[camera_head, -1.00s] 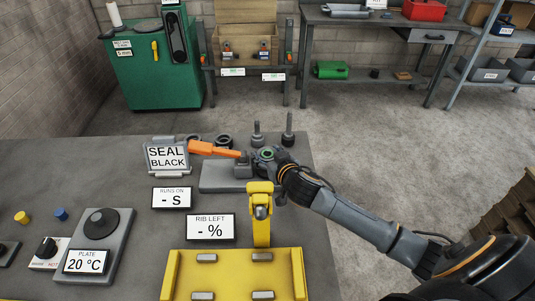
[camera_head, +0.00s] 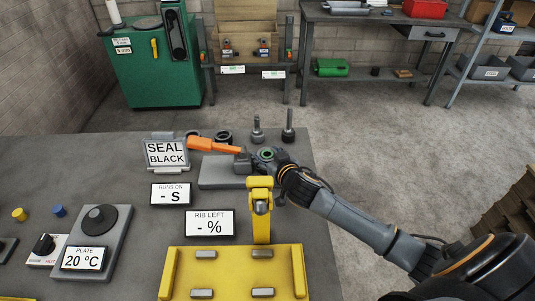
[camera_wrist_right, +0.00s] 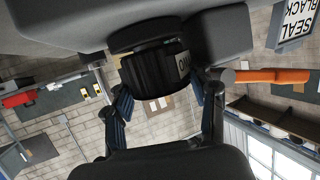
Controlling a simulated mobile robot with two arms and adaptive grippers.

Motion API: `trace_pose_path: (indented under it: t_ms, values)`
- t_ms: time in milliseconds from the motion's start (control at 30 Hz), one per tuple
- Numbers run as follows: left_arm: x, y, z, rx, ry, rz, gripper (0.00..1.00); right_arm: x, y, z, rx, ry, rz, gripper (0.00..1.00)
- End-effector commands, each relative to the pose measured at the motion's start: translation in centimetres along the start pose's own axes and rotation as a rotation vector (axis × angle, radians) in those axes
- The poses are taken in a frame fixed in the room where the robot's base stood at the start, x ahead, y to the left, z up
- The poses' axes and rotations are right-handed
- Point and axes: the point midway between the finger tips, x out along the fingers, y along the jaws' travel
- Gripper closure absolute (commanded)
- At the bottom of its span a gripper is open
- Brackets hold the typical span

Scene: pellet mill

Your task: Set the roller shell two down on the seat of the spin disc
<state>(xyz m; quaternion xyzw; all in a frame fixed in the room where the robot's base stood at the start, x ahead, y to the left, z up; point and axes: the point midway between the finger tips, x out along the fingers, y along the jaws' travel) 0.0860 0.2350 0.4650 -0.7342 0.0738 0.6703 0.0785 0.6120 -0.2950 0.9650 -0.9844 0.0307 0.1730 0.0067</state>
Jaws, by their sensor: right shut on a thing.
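Roller shell two (camera_wrist_right: 155,72) is a black ribbed cylinder with a pale label, seen large in the right wrist view. My right gripper (camera_head: 263,156) is shut on it, with a finger on each side (camera_wrist_right: 165,105). In the head view only a green-rimmed ring (camera_head: 267,154) shows between the fingers. A dark round piece (camera_wrist_right: 143,36), seemingly the spin disc, lies right under the shell, over the grey base (camera_head: 218,180). Whether they touch, and the seat itself, I cannot tell. My left gripper is in neither view.
An orange lever (camera_head: 214,145) reaches close to the gripper from the left. A yellow post (camera_head: 261,212) and yellow fixture (camera_head: 178,262) stand in front. The bench's right edge is near.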

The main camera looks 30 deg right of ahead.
Motion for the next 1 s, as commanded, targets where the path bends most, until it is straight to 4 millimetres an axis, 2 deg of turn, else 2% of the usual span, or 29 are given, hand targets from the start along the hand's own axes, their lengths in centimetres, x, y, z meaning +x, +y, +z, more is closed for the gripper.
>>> trace_pose_path:
  t_ms: [800,833,933,967,1000]
  values:
    - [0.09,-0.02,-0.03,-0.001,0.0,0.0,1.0,0.18,0.02,0.22,0.0,0.005,-0.001,1.0]
    - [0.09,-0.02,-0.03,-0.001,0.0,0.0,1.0,0.18,0.02,0.22,0.0,0.005,0.0,0.42]
    - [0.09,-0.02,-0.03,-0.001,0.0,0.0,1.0,0.18,0.02,0.25,0.0,0.004,0.0,0.21]
    - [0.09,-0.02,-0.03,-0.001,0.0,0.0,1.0,0.18,0.03,0.27,0.0,0.004,0.0,0.17]
    - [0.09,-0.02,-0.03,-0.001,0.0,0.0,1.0,0.18,0.03,0.3,0.0,0.003,0.0,0.17]
